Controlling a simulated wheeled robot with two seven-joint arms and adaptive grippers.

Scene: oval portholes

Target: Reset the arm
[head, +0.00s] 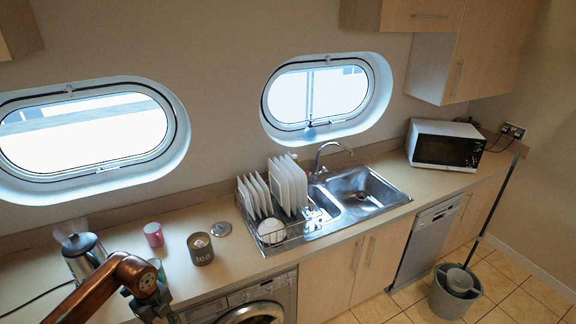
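My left arm comes in from the lower left with a copper-coloured link. Its dark gripper (160,308) hangs at the bottom edge of the head view, in front of the counter's front edge and left of the washing machine. The fingers are small and partly cut off, so I cannot tell whether they are open or shut. No held object can be made out. My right arm and gripper are not in view.
A metal kettle (84,254), pink cup (153,234) and dark tea tin (200,248) stand near the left arm. A dish rack (290,236) with plates, a sink (362,192) and a microwave (445,146) are further right. A mop bucket (455,293) stands on the floor.

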